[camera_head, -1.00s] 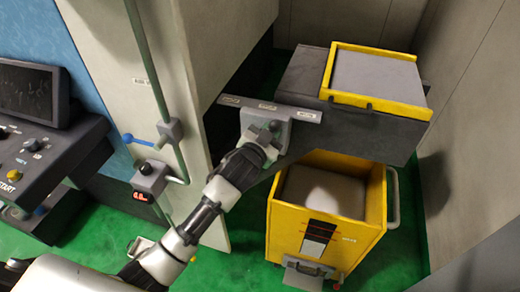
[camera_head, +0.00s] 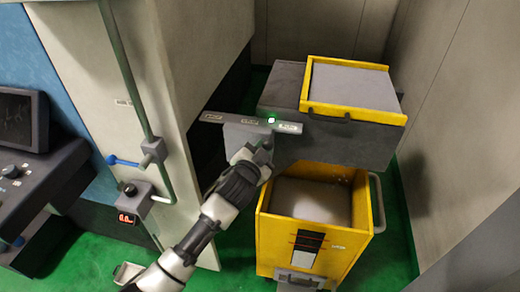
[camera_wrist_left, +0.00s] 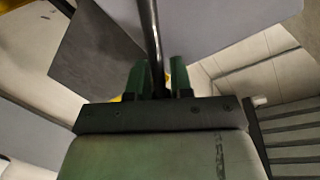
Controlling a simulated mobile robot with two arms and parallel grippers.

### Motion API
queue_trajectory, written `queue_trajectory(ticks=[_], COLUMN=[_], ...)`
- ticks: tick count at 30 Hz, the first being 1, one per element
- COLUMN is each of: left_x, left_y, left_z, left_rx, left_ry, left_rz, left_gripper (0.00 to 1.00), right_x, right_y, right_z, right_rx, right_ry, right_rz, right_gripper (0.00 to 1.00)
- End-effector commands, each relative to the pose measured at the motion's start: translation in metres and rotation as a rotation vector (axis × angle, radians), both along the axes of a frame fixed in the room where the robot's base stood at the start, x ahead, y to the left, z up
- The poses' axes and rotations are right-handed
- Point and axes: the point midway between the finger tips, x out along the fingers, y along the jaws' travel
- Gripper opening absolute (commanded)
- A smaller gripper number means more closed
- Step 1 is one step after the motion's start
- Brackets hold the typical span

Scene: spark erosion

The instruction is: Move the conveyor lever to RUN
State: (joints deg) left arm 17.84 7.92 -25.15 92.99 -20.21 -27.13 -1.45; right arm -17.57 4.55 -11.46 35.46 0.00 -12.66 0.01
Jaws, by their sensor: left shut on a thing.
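The conveyor lever shows in the left wrist view as a dark rod (camera_wrist_left: 151,35) between two green fingers. My left gripper (camera_wrist_left: 158,78) is shut on it. In the head view my left gripper (camera_head: 262,150) is at the front of the grey lever bracket (camera_head: 238,133), right of its middle. The lever itself is mostly hidden there by the gripper. A labelled plate (camera_head: 213,117) runs along the bracket's top; its labels are too small to read. A small green lamp (camera_head: 271,120) glows on the plate. My right gripper is not in view.
Behind the bracket is a dark conveyor housing (camera_head: 345,142) with a yellow-rimmed tray (camera_head: 353,110) on top. A yellow cart (camera_head: 330,238) stands below. A pillar with a pipe (camera_head: 118,60) and a console (camera_head: 40,175) are on the left. Green floor shows between.

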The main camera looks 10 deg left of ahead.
Motion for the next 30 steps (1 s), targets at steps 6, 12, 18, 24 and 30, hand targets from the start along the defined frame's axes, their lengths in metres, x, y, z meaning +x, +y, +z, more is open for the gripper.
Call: queue_trajectory(ticks=[6, 12, 18, 24, 30], left_x=[0.0, 0.0, 0.0, -0.01, -0.044], left_y=[-0.003, -0.002, -0.001, 0.001, 0.008], left_z=[0.007, 0.003, 0.002, 0.002, 0.003], left_rx=[-0.007, -0.004, -0.003, -0.002, -0.003], left_ry=[-0.014, -0.007, -0.004, -0.005, -0.004], left_rz=[-0.006, -0.004, -0.003, -0.003, -0.003], left_gripper=[0.36, 0.36, 0.36, 0.36, 0.36], right_x=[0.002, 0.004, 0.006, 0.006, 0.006], right_y=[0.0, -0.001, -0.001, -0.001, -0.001], right_z=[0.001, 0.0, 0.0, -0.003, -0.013], right_rx=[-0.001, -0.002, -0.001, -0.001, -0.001], right_ry=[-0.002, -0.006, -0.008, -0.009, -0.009], right_rz=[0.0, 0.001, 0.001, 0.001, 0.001], right_gripper=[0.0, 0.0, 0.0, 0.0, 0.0])
